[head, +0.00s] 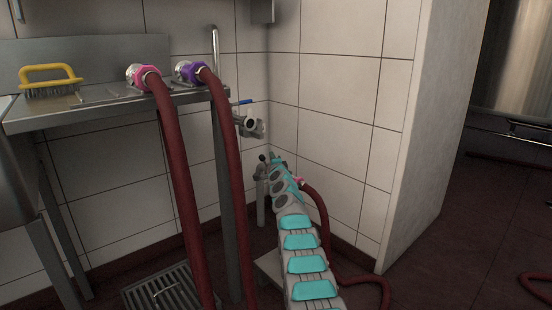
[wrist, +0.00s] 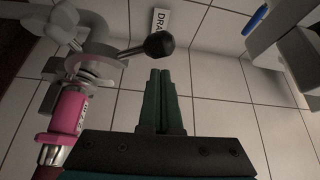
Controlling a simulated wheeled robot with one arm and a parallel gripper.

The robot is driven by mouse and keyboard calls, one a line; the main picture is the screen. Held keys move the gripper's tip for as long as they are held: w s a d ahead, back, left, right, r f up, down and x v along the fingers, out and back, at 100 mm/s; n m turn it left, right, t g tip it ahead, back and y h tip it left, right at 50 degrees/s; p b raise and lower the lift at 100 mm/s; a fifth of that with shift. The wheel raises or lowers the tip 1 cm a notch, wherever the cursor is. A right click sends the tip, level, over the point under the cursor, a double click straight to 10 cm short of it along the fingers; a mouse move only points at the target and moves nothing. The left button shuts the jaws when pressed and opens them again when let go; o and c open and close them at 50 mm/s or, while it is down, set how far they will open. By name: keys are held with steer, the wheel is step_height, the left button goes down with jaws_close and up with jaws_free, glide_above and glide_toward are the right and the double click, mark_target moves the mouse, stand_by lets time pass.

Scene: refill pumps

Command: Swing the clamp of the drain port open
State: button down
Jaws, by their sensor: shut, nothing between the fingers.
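The drain port is at upper left in the wrist view, below the tiled wall's partly hidden "DRA" label (wrist: 160,20). A grey metal clamp (wrist: 88,66) with a wing-shaped part sits at its joint, above a pink hose collar (wrist: 69,118). A short lever with a black ball knob (wrist: 160,45) extends right from there. I cannot tell whether the clamp is latched. My gripper (wrist: 160,72) is shut and empty, its dark green fingertips just below the knob in the picture; contact is unclear. In the head view, my arm hides most of the port (head: 261,172).
A grey valve with a blue handle (head: 243,102) is on the wall above the port. A dark red hose (head: 322,215) runs from the port to the floor. Two more hoses hang from pink (head: 136,76) and purple (head: 190,71) couplings on the steel bench. A wall edge stands right.

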steer(key=shift+s+a+f, duration=0.1)
steer(key=shift+s+a, duration=0.1)
steer(key=shift+a, duration=0.05)
steer(key=shift+a, duration=0.1)
stand_by(0.6)
